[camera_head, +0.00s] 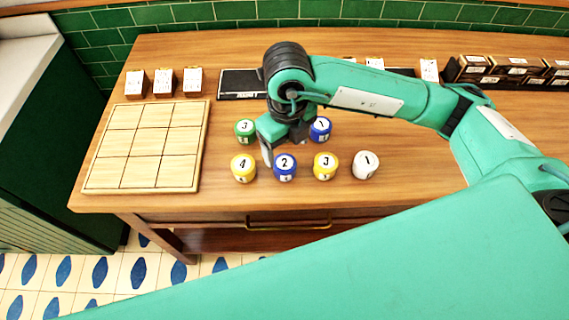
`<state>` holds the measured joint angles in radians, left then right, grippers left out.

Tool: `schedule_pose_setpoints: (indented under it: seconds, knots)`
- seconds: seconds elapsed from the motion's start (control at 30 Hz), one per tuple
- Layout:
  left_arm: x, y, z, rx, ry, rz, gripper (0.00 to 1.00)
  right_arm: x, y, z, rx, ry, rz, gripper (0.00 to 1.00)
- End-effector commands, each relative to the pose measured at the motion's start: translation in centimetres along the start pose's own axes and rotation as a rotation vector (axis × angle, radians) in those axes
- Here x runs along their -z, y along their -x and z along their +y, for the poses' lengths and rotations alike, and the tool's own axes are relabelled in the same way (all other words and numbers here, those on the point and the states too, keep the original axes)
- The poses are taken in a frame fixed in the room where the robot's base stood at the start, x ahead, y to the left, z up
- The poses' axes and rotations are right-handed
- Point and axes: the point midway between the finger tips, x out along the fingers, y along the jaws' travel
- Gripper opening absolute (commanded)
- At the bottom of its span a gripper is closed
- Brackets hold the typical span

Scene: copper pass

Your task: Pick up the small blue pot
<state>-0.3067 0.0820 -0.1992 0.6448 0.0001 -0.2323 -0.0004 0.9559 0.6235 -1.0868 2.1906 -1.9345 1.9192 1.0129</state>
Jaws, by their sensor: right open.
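Two blue pots stand on the wooden table. One blue pot (285,167), marked 2, is in the front row. The other blue pot (320,128), marked 1, is farther back; they look close in size, and I cannot tell which is the small one. My right gripper (279,146) is open and points down between the green pot and the back blue pot, just behind the pot marked 2. I see nothing held in it. Its wrist hides part of the table. My left gripper is not in view.
A green pot (244,131), two yellow pots (243,168) (325,166) and a white pot (366,165) stand close by. A wooden grid board (112,187) lies left. Small boxes (192,81) and a dark strip (235,84) lie behind. The table's front edge is near.

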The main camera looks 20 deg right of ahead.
Motion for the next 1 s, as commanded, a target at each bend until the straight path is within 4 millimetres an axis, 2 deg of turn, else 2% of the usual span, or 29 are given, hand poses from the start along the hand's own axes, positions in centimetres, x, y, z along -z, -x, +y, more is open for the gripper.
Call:
schedule_pose_setpoints:
  seconds: [0.1, 0.37, 0.6, 0.9, 0.93, 1.0]
  knots:
    - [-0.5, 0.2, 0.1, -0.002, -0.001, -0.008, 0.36, 0.0, -1.7, 0.0, -0.001, -0.001, 0.003, 0.75]
    - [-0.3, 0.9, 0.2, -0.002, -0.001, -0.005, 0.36, 0.0, -3.6, 0.2, -0.003, 0.000, 0.003, 0.75]
    - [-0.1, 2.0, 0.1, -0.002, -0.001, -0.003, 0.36, -0.2, -7.2, 0.4, -0.003, 0.000, 0.003, 0.75]
    - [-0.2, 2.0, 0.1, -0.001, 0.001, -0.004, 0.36, -0.2, -7.9, 0.4, -0.003, 0.001, -0.001, 0.75]
    - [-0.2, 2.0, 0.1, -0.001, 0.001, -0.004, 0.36, -0.2, -7.9, 0.4, -0.003, 0.001, -0.001, 0.73]
    - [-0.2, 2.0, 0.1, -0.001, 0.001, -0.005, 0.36, -0.2, -7.9, 0.4, -0.003, 0.001, -0.001, 0.59]
